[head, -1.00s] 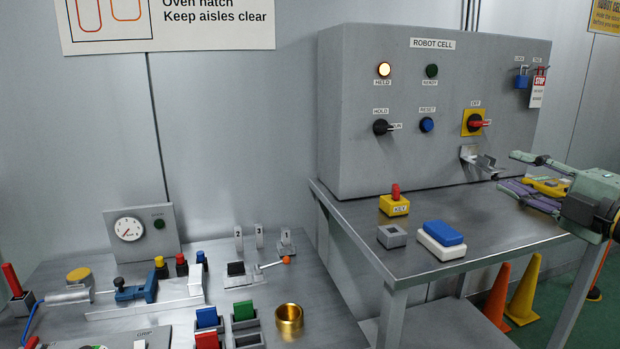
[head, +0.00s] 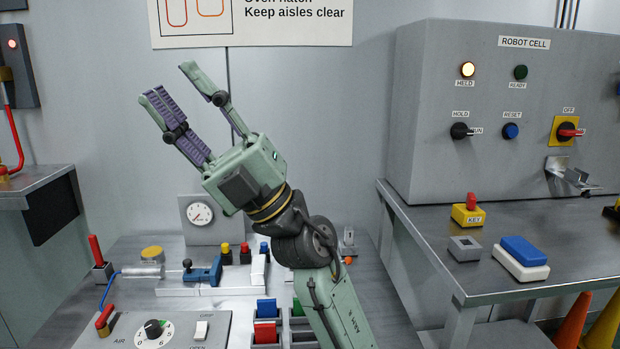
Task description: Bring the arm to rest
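My gripper (head: 178,84) is raised in front of the back wall, in the left-middle of the head view. Its two fingers point up and to the left, spread apart, with nothing between them. My arm rises from the bottom of the view and bends at the wrist. It hides part of the left bench, including the spot where a brass ring stood in the earlier frame.
A control box (head: 500,110) labelled ROBOT CELL stands on the right table (head: 440,255), its HELD lamp (head: 467,69) lit. A yellow key block (head: 468,215) and a blue-and-white block (head: 523,252) lie there. The left bench (head: 75,320) carries a gauge and fixtures.

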